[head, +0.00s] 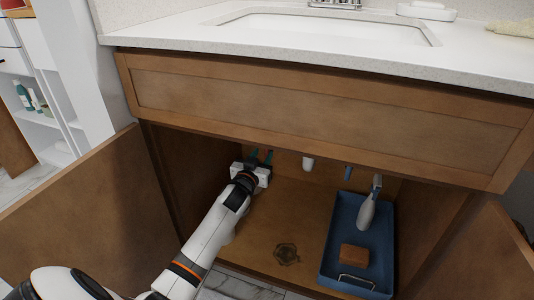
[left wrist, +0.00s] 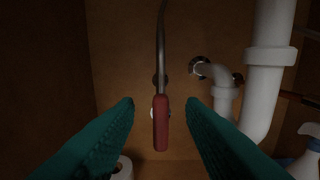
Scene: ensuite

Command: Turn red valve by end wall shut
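The red valve handle (left wrist: 161,123) shows in the left wrist view, long and upright below a thin metal pipe. It lies in the gap between the two green fingers of my left gripper (left wrist: 160,110), with room on both sides. In the head view my left gripper (head: 260,158) is inside the open cabinet under the sink, near its left side. The gripper is open, and its fingers appear apart from the handle. The red valve is hidden in the head view. My right gripper is in neither view.
White drain pipes (left wrist: 268,70) stand right of the valve. A white roll (left wrist: 123,168) is low at left. A blue tray (head: 333,235) holds a spray bottle (head: 367,212) and a brown block (head: 354,255). Open doors (head: 95,215) flank the cabinet; its middle floor (head: 295,215) is mostly clear.

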